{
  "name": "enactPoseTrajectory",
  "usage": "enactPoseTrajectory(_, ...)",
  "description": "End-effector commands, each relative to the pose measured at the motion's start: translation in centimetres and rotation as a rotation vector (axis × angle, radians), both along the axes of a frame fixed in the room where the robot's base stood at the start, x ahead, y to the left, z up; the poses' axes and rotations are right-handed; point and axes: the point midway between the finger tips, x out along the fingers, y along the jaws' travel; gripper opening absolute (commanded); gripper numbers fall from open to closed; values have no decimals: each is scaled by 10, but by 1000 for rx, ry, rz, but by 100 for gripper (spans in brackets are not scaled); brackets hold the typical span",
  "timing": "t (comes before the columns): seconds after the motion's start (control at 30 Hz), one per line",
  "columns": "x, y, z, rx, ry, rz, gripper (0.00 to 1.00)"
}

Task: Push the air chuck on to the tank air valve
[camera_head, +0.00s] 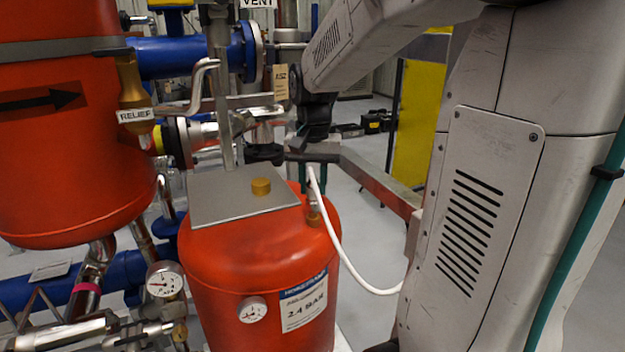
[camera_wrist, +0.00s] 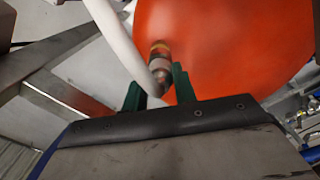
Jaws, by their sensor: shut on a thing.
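The red tank (camera_head: 262,262) stands upright at lower centre in the head view and fills the upper middle of the wrist view (camera_wrist: 225,45). My gripper (camera_head: 312,178), with green fingers, is over the tank's right shoulder. In the wrist view my gripper (camera_wrist: 158,88) is shut on the air chuck (camera_wrist: 160,68), a small metal fitting. A white hose (camera_head: 345,255) runs from the chuck down to the right. A brass-coloured ring (camera_wrist: 159,47) shows at the chuck's far end, against the tank. The tank air valve is not clearly distinguishable; I cannot tell whether the chuck is seated on it.
A grey plate (camera_head: 225,197) with a brass knob (camera_head: 261,187) lies on the tank top, left of my gripper. A larger red vessel (camera_head: 70,150), blue pipes (camera_head: 185,57) and a relief valve lever (camera_head: 205,75) crowd the left. A grey rail (camera_head: 375,180) runs behind.

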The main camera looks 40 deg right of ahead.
Motion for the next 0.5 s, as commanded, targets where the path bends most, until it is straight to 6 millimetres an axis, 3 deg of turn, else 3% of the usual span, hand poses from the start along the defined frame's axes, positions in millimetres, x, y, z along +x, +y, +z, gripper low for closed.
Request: enactPoseTrajectory(0.5, 0, 0, -5, 1, 1, 0, 15)
